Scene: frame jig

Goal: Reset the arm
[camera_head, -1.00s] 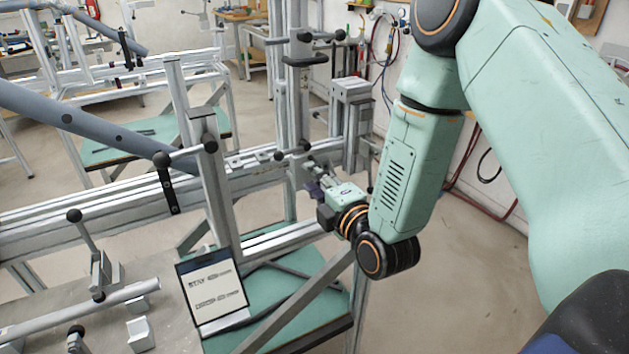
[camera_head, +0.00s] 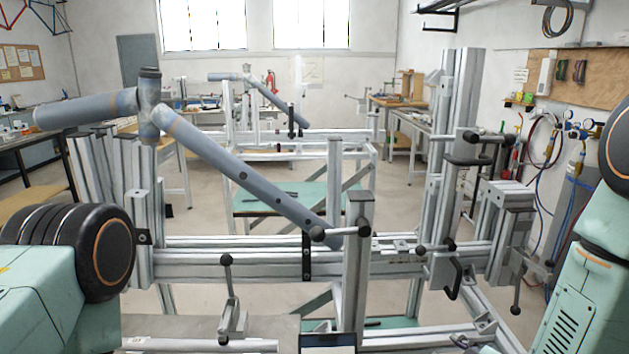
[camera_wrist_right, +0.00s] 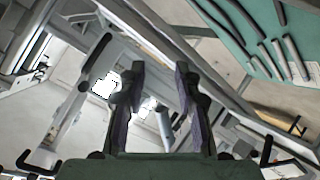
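My right gripper (camera_wrist_right: 159,75) shows in the right wrist view. Its two dark fingers stand apart with nothing between them, so it is open and empty. In the head view my right arm (camera_head: 583,300) is at the right edge, and its gripper is out of the frame. My left arm (camera_head: 60,270) comes in at the lower left, with a black joint showing. My left gripper is hidden or outside the frame.
A metal frame jig (camera_head: 220,262) fills the middle. It carries a grey-blue tube frame (camera_head: 250,188) and black-knobbed clamps. A tall aluminium post (camera_head: 450,150) stands between the jig's middle and my right arm. Hoses and gauges (camera_head: 578,130) hang on the right wall.

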